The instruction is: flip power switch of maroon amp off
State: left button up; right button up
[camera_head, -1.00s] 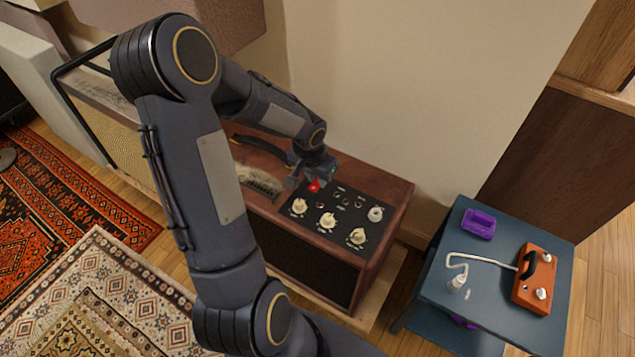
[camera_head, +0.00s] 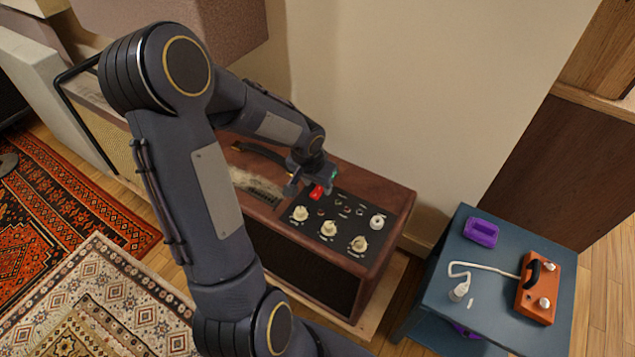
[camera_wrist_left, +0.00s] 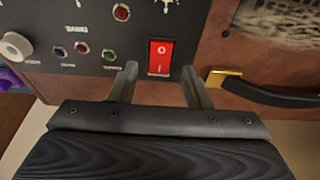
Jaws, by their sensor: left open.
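The maroon-brown wooden amp (camera_head: 385,200) stands against the wall, with a black control panel (camera_head: 345,218) on its top. The red power switch (camera_head: 317,192) is at the panel's left end, partly behind my gripper in the head view. In the left wrist view the red rocker switch (camera_wrist_left: 160,57) shows its O and I marks. My left gripper (camera_head: 308,188) is open over the switch. Its two fingertips (camera_wrist_left: 160,78) lie on either side of the switch's near end in the wrist view. I cannot tell whether they touch the panel. My right gripper is not seen.
Cream knobs (camera_head: 329,229) and small jacks sit on the panel. A black handle (camera_wrist_left: 275,93) with a gold end lies beside the switch. A wall rises behind the amp.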

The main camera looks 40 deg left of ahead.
aim_at(314, 197)
pick_arm(q)
jog(key=p+v, duration=0.2)
jog(key=v, duration=0.4)
jog(key=shift+w, duration=0.1)
jog(key=shift+r, duration=0.4)
jog(key=s+d+r+t+h, duration=0.1)
jog(key=s+d+r+h, duration=0.1)
jog(key=s+d+r, duration=0.6)
jog(key=s+d+r+t+h, duration=0.25)
jog(key=s+d, duration=0.35)
jog(key=s, duration=0.3)
notch_tip(314, 197, up, 24)
jog(key=p, duration=2.3)
jog(key=shift+g, duration=0.45)
jog(key=shift+w+n, duration=0.1)
jog(key=shift+n, duration=0.2)
